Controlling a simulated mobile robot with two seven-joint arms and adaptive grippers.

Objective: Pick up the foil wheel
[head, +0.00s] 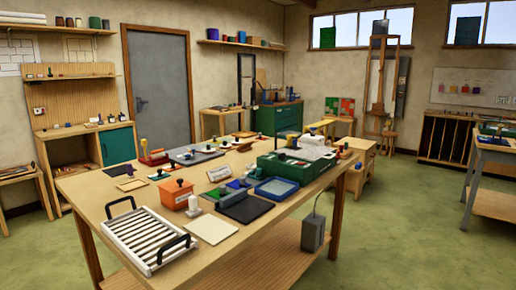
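Neither of my grippers shows in the head view. I cannot tell for certain which item is the foil wheel; the small tools on the wooden workbench (125,199) are too small to name surely. An orange box with a dark knob (178,196) stands on the bench near its middle. A red item with a yellow-topped knob (152,157) sits at the bench's far left edge. Several small knobbed items lie around a grey board (195,156) farther back.
A white slatted rack (146,238) with black handles lies at the bench's front left. A pale tile (211,229), dark mat (245,208), blue-lined tray (276,188) and green cases (312,173) crowd the right side. Green floor (420,235) is open at right.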

